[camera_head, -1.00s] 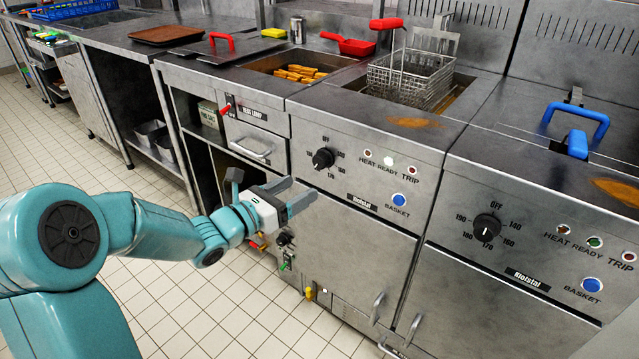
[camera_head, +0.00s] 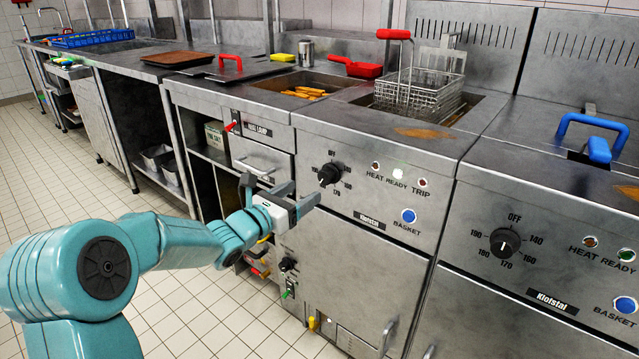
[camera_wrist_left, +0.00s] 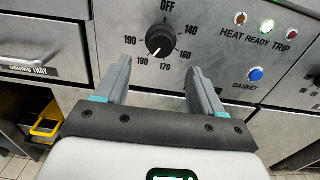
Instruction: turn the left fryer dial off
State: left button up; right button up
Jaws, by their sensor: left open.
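The left fryer dial (camera_head: 330,174) is a black round knob on the steel front panel of the left fryer. It also shows in the left wrist view (camera_wrist_left: 160,40), with OFF printed above it and numbers around its sides and bottom. Its white mark points down and left, near 180. My left gripper (camera_head: 301,195) is open and empty, a little below and left of the dial in the head view. In the wrist view its two fingers (camera_wrist_left: 158,82) lie below the dial, one on each side, apart from it. My right gripper is not in view.
A READY lamp (camera_wrist_left: 267,26) glows white beside the dial; a blue BASKET button (camera_head: 408,216) sits lower right. The right fryer dial (camera_head: 505,242) is on the neighbouring panel. A wire basket (camera_head: 430,92) stands in the left fryer. A drawer handle (camera_head: 253,168) protrudes left of the gripper.

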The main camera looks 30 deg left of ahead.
aim_at(323, 180)
pick_arm(q)
jog(key=w, duration=0.7)
jog(key=shift+w+d, duration=0.25)
jog(key=shift+d, duration=0.1)
jog(key=c, duration=1)
jog(key=shift+c, duration=0.2)
